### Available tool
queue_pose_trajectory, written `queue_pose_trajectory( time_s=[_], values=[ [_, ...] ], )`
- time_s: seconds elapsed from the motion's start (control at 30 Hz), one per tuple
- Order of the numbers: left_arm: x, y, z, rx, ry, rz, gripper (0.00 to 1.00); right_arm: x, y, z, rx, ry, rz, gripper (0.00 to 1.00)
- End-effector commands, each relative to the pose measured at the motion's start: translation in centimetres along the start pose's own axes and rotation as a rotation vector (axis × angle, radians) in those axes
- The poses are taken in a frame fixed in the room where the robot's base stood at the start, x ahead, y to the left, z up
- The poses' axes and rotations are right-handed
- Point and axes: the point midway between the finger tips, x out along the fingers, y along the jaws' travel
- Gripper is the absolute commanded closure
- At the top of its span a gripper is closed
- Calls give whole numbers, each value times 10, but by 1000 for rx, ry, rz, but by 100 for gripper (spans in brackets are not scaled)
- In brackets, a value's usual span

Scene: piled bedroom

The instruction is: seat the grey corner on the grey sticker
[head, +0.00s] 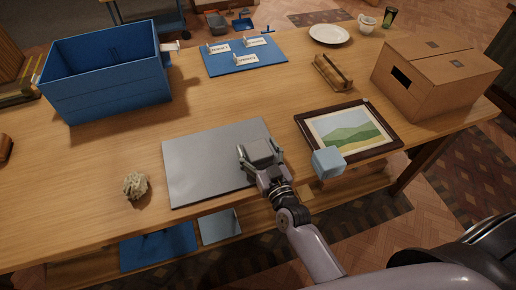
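My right gripper (262,160) is over the right part of the grey mat (205,165). Its fingers stand on both sides of a dark grey block (262,150), which looks like the grey corner. The gripper seems closed on it; whether the block touches the mat I cannot tell. A framed landscape picture (350,130) lies to the right of the gripper. A pale blue-grey corner block (328,163) sits at its near left corner. I cannot make out a grey sticker. My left gripper is out of view.
A blue bin (105,75) stands at the back left. A blue mat (243,57) with small labelled holders, a wooden stand (333,75), a white plate (329,34) and a cardboard box (435,78) are farther back. Crumpled paper (135,186) lies left of the grey mat.

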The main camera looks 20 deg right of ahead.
Motion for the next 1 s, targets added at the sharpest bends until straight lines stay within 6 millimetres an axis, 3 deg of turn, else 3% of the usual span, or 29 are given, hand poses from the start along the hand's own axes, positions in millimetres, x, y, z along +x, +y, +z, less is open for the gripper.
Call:
queue_pose_trajectory(
  time_s=[0.47, 1.0],
  values=[
    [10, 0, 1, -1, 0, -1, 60, -2, 0, 3, 1, 1, 1, 23],
    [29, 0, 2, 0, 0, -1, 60, -128, 3, 4, 1, -4, -1, 23]
  ],
)
